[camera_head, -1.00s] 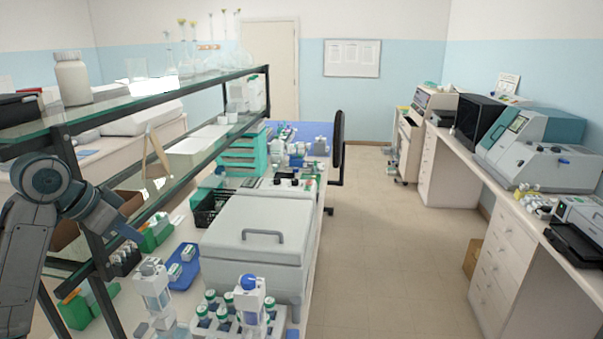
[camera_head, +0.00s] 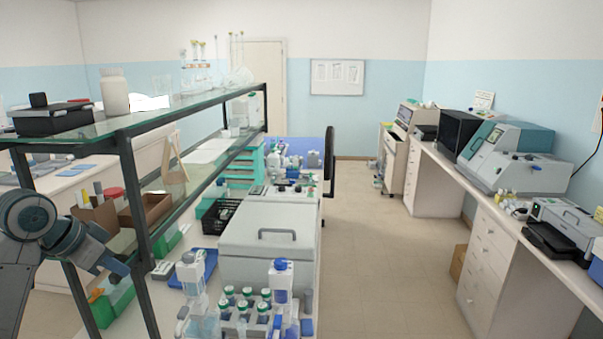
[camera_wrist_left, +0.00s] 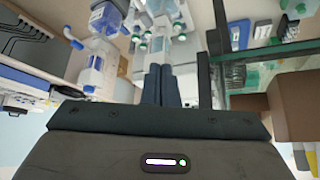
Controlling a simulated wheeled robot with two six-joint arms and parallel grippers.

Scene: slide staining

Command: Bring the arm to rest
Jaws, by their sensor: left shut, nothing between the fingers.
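My left arm (camera_head: 28,225) comes in at the left edge of the head view. It is bent, and its left gripper (camera_head: 120,268) points to the right beside the dark frame of the shelf. In the left wrist view the two dark fingers (camera_wrist_left: 162,84) lie together, shut, with nothing held between them. My right arm and gripper do not show in either view.
A glass shelf on a dark frame (camera_head: 140,200) stands close by the left arm. A white lidded box (camera_head: 270,262), a rack of green-capped bottles (camera_head: 245,308) and a blue tray (camera_head: 200,262) crowd the bench. The floor (camera_head: 385,260) on the right is clear.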

